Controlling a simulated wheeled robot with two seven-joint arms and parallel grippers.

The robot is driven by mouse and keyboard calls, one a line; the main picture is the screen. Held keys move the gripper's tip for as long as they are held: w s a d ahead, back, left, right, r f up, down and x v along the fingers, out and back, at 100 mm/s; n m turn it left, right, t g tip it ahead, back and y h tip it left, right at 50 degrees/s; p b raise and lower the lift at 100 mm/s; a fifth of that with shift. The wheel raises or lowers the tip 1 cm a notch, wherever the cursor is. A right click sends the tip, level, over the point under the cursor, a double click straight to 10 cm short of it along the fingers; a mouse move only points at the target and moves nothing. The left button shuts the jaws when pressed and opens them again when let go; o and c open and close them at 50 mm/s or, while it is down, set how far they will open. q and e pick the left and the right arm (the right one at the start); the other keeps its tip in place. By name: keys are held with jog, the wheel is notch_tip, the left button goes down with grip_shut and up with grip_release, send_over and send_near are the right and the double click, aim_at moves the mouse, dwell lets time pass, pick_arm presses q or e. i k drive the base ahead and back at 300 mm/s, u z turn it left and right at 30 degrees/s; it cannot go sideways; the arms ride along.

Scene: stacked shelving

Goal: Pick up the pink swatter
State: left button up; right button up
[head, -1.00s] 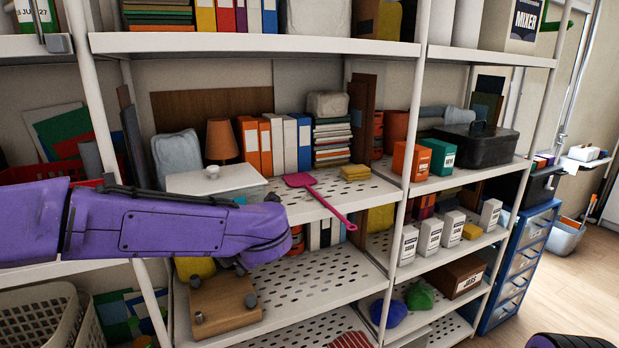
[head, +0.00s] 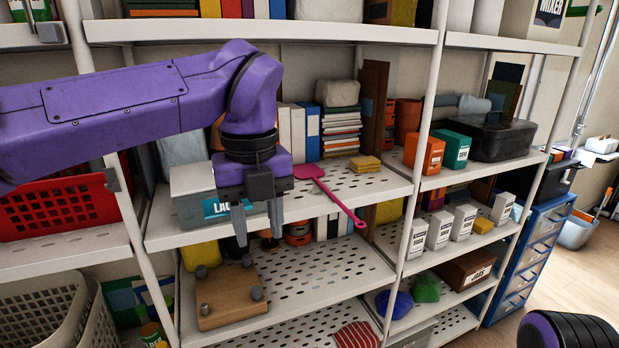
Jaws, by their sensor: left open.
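The pink swatter (head: 325,187) lies on the middle shelf board (head: 285,205) of the rack. Its flat head is towards the back left, and its handle reaches out over the shelf's front edge, with the looped end near the white post. My left gripper (head: 259,238) hangs pointing down in front of that shelf, to the left of the swatter. Its two fingers are apart with nothing between them. It does not touch the swatter. My right gripper is not in view; a dark and purple part of mine shows at the bottom right.
A labelled storage box (head: 196,208) stands left of the swatter, partly behind my gripper. Yellow sponges (head: 364,163) and a stack of books (head: 341,132) are behind it. A white upright post (head: 408,180) stands to the right. A wooden board with pegs (head: 230,298) lies below.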

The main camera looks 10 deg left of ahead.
aim_at(310, 170)
jog(key=z, duration=0.05)
jog(key=i, duration=1.35)
